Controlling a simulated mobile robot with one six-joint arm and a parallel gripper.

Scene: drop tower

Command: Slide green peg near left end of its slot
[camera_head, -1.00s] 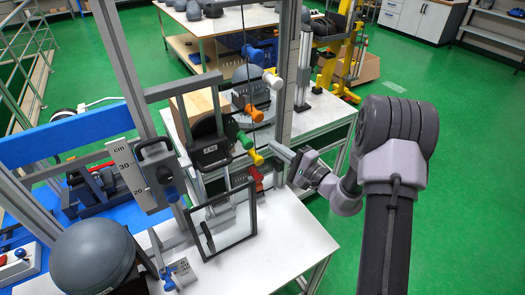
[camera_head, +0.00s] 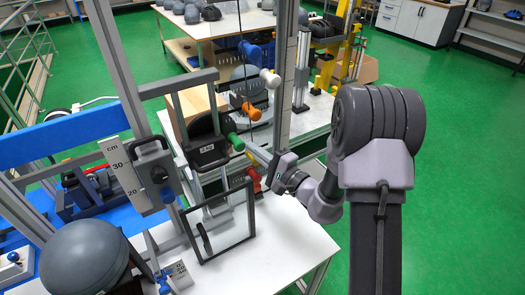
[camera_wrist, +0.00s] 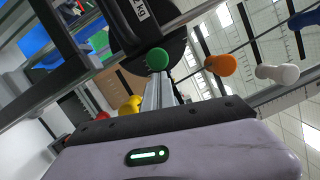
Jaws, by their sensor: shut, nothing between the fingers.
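The green peg (camera_head: 236,141) sticks out beside the dark 2 kg weight on the tower. It also shows in the wrist view (camera_wrist: 157,59), just beyond my fingertips. Its slot is hidden or too small to make out. My gripper (camera_head: 250,148) is shut and empty, reaching in from the right with its tips beside the green peg, slightly right of it. I cannot tell whether they touch. In the wrist view the closed fingers (camera_wrist: 159,90) point up towards the peg's round head.
An orange peg (camera_head: 251,111), a white peg (camera_head: 270,78) and a blue peg (camera_head: 252,53) sit above the green one. A red peg (camera_head: 253,178) is below; a yellow peg (camera_wrist: 131,105) is mostly hidden in the head view. A framed clear pane (camera_head: 222,226) stands in front.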

